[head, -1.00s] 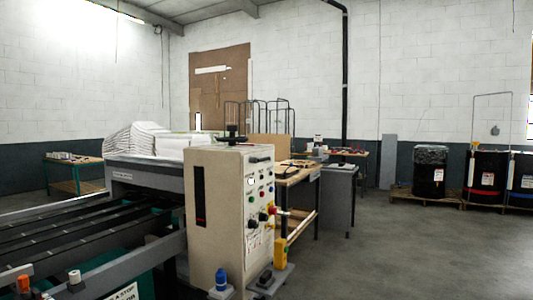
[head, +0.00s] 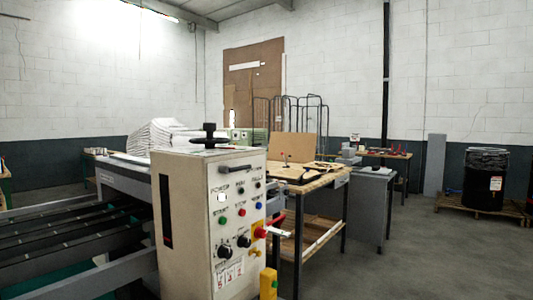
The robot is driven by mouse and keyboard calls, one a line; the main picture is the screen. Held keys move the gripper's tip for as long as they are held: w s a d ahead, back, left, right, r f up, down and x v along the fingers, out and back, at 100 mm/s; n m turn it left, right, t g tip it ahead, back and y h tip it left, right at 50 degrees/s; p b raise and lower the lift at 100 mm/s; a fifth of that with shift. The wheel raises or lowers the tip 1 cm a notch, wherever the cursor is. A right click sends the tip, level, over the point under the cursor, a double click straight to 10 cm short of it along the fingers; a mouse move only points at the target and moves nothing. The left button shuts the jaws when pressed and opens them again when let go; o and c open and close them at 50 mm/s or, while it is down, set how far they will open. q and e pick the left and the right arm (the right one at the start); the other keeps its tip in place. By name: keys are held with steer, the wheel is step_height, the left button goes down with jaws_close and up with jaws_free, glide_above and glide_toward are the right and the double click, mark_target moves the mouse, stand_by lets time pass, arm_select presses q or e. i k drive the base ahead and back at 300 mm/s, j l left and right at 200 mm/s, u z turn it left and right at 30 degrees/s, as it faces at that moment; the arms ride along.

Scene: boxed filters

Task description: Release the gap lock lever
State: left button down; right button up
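A cream control cabinet (head: 193,215) stands at the front of the machine. A red lever-like part (head: 275,221) sticks out at its right edge, beside a red knob on a yellow plate (head: 260,231). I cannot tell which of these, if any, is the gap lock lever, as the labels are too small to read. Neither gripper is in view.
The machine's dark rails (head: 75,225) run to the left of the cabinet. A wooden workbench (head: 305,185) and a grey cabinet (head: 370,205) stand behind it to the right. A black drum (head: 486,180) stands on a pallet. Open floor (head: 440,260) lies at the right.

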mark_target(224, 169)
steer(key=i+l, duration=0.25)
steer(key=l, duration=0.15)
steer(key=i+l+u, duration=0.1)
steer(key=i+l, duration=0.4)
steer(key=l, duration=0.25)
steer(key=i+l+u, duration=0.1)
steer(key=i+l, duration=0.15)
steer(key=l, duration=0.15)
